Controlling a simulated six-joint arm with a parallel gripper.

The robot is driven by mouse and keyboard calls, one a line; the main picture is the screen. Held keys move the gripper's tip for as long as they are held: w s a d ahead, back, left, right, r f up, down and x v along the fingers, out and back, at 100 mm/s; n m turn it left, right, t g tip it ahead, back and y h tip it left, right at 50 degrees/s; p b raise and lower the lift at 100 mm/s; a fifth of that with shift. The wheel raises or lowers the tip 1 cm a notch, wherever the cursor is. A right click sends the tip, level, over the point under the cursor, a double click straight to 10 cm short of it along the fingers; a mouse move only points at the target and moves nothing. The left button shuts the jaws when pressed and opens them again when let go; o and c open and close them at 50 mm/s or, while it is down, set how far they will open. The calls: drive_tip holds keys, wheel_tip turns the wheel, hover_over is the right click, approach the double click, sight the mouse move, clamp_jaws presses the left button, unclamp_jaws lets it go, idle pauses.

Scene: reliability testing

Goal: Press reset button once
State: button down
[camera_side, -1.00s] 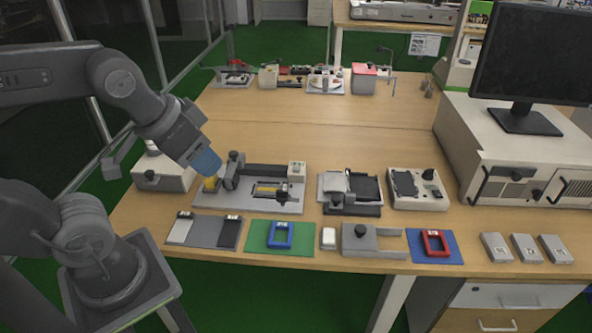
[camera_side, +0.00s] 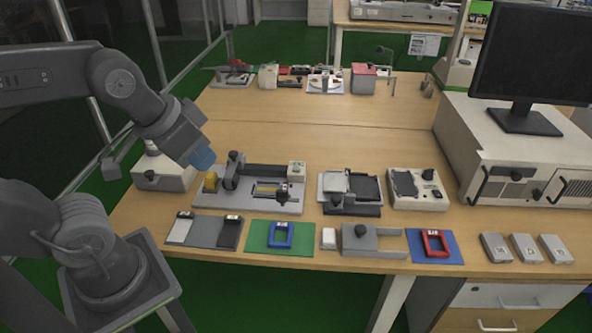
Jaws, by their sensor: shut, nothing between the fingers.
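My gripper (camera_side: 203,158), with a blue end, is shut and empty. It hangs above the left end of a grey test fixture (camera_side: 205,204), just above and left of a small yellow block (camera_side: 211,181) on it. A gap shows between the blue end and the yellow block. The fixture also carries a dark clamp, a long slide and a small white box (camera_side: 297,169) at its right end. No label reading reset is legible, so I cannot tell which part is the reset button.
A second fixture (camera_side: 350,207) and a white device with a black knob (camera_side: 418,203) stand to the right. Along the front edge lie a grey tray, a green mat (camera_side: 262,246), a blue mat (camera_side: 450,253) and several small boxes. A monitor (camera_side: 535,55) is at right. The table's middle is clear.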

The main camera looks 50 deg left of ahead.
idle(0.9)
drive_tip(key=m+t+h, duration=0.2)
drive_tip(key=m+t, duration=0.1)
drive_tip(key=m, duration=0.8)
hover_over(296, 169)
wheel_tip(296, 169, down, 18)
drive_tip(key=f, duration=0.1)
drive_tip(key=shift+r, duration=0.25)
drive_tip(key=shift+y, duration=0.3)
drive_tip(key=shift+f, duration=4.4)
drive_tip(key=shift+f, duration=0.1)
